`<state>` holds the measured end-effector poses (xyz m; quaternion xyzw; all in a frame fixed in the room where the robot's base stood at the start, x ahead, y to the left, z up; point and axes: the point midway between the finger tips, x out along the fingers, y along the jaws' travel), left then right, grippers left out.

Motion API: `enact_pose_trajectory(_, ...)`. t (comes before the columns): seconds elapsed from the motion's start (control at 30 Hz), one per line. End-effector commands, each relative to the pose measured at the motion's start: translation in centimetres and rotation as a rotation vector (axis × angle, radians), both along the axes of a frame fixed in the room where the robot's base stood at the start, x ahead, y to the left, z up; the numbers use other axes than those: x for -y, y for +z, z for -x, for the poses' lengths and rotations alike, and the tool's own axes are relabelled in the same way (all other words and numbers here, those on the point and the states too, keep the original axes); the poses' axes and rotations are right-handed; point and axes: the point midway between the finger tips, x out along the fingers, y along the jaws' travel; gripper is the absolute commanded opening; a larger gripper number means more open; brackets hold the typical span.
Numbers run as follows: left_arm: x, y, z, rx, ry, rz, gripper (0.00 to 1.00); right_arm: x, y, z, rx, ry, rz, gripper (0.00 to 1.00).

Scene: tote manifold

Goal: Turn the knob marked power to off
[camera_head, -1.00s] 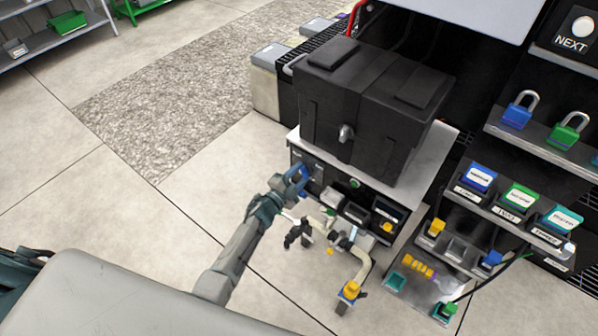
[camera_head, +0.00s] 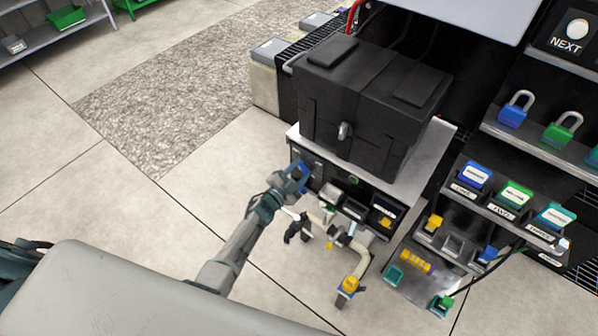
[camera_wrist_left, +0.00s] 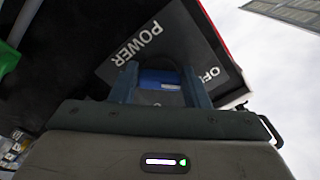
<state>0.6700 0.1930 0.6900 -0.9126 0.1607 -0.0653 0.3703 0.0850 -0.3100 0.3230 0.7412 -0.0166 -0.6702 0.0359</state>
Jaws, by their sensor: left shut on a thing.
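The power knob (camera_wrist_left: 160,80) is blue and sits between the fingers of my left gripper (camera_wrist_left: 160,92) in the left wrist view. The dark plate (camera_wrist_left: 120,62) behind it carries the words POWER and OFF, with OFF at the right. In the head view my left gripper (camera_head: 299,178) reaches the left end of the front panel under the black tote. The gripper is shut on the knob. The fingers hide most of the knob, so I cannot tell which mark it points at. My right gripper is not in view.
A black tote (camera_head: 365,100) stands on the bench top above the panel. White pipes with a yellow-capped valve (camera_head: 348,285) stick out below and right of my left gripper. Padlocks (camera_head: 514,108) and card holders fill shelves at the right. The floor at left is clear.

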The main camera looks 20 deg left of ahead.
Motion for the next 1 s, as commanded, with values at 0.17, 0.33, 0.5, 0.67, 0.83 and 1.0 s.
enact_pose_trajectory(0.17, 0.0, -0.1, 0.1, -0.002, 0.001, 0.003, 0.57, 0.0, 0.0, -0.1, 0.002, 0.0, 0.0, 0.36)
enact_pose_trajectory(0.33, 0.0, 0.0, 0.0, -0.001, 0.001, 0.002, 0.64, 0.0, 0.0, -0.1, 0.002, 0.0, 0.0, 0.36)
enact_pose_trajectory(0.5, 0.0, 0.0, 0.1, -0.001, 0.001, 0.001, 0.64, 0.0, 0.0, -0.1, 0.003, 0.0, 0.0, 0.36)
enact_pose_trajectory(0.67, -0.6, -0.1, 1.6, -0.002, 0.001, 0.0, 0.64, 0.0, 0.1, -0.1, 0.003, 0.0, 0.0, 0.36)
enact_pose_trajectory(0.83, -1.6, -0.2, 4.6, -0.004, 0.001, 0.0, 0.64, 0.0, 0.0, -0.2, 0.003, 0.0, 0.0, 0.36)
enact_pose_trajectory(1.0, -2.7, -0.2, 7.5, -0.002, 0.001, 0.0, 0.64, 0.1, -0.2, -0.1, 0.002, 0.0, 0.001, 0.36)
